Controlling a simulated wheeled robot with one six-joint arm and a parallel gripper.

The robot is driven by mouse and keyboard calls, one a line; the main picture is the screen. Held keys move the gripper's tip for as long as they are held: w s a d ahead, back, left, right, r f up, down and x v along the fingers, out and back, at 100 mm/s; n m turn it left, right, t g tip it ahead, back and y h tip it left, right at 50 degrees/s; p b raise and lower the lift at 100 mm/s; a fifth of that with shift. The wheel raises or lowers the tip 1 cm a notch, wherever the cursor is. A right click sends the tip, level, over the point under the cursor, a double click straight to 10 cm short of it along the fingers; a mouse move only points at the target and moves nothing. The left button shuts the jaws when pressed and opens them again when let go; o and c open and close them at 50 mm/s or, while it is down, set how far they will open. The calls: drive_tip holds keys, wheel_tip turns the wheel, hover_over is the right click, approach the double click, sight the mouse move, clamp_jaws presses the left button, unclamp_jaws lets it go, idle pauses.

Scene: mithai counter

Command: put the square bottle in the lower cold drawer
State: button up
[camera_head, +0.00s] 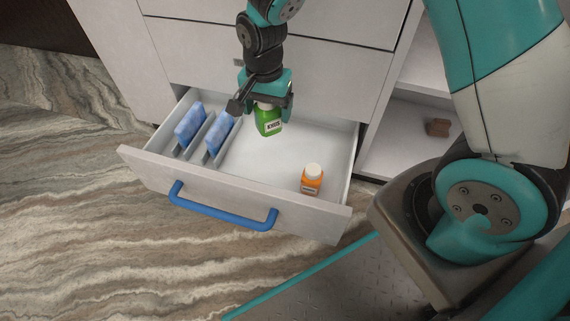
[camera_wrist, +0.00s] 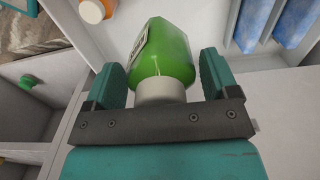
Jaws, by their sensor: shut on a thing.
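The square bottle (camera_head: 268,121) is green with a label and a white cap. My gripper (camera_head: 265,100) is shut on it near the cap and points down into the open lower drawer (camera_head: 240,186). In the wrist view the green bottle (camera_wrist: 165,55) sits between the two teal fingers of my gripper (camera_wrist: 160,85), its white cap toward the palm. The bottle is over the rear part of the drawer. I cannot tell whether its base touches the drawer floor.
An orange bottle (camera_head: 312,179) with a white cap stands in the drawer's front right. Blue packs (camera_head: 190,124) stand in slots at the drawer's left. The drawer floor between is clear. A blue handle (camera_head: 222,207) is on the front. A brown object (camera_head: 438,127) lies on the right shelf.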

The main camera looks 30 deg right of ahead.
wheel_tip(320, 180, down, 18)
drive_tip(key=b, duration=1)
drive_tip(key=shift+d+f, duration=0.1)
drive_tip(key=shift+f, duration=0.15)
drive_tip(key=shift+f, duration=0.15)
drive_tip(key=o, duration=0.9)
